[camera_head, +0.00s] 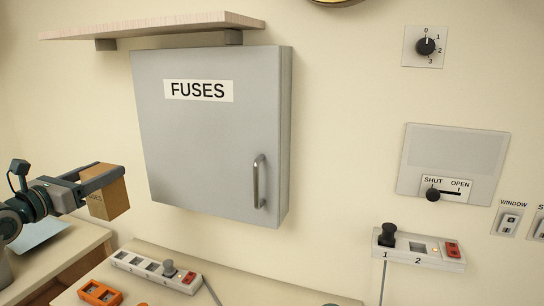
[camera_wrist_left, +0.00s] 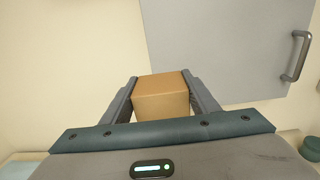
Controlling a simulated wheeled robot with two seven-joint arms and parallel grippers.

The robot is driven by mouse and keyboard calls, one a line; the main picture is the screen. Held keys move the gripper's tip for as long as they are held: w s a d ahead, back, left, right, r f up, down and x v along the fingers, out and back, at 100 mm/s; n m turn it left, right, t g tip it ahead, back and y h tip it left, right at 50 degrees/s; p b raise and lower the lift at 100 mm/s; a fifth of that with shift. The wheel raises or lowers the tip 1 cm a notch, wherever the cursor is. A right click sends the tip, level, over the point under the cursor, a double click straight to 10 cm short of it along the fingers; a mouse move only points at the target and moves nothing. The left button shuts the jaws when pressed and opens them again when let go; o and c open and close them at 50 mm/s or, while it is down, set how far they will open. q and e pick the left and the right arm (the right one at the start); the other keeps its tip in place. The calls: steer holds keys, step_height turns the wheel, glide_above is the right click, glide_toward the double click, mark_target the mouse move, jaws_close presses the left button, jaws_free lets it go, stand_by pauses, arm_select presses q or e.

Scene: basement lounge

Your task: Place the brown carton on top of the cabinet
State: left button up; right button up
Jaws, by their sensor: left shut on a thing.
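The brown carton (camera_head: 109,198) is a small box held by my left gripper (camera_head: 94,176) at the left of the head view. In the left wrist view the carton (camera_wrist_left: 161,97) sits between the two fingers of my left gripper (camera_wrist_left: 162,95), which is shut on it. The grey cabinet (camera_head: 205,135), labelled FUSES, hangs on the wall to the right of the carton. Its door is shut and has a handle on the right. In the left wrist view the cabinet (camera_wrist_left: 215,45) is beyond the carton. My right gripper is not in view.
A wooden shelf (camera_head: 150,25) is mounted just above the cabinet. Below are a table (camera_head: 235,270) with a power strip (camera_head: 150,270) and an orange socket block (camera_head: 100,293). A two-socket strip (camera_head: 418,250), a slider panel (camera_head: 455,160) and a dial (camera_head: 425,46) are on the right wall.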

arm_select(q)
steer(key=s+d+f+m+g+h, duration=0.25)
steer(key=s+d+f, duration=0.25)
steer(key=s+f, duration=0.65)
steer(key=s+d+f+m+g+h, duration=0.15)
steer(key=s+d+f+h, duration=0.3)
steer(key=s+f, duration=0.7)
steer(key=w+d+f+n+t+y+b, duration=0.1)
steer(key=d+f+n+t+y, duration=0.1)
steer(key=d, duration=0.9)
steer(key=shift+f+t+y, duration=0.4)
steer(key=shift+f+y, duration=0.35)
steer(key=shift+y, duration=0.25)
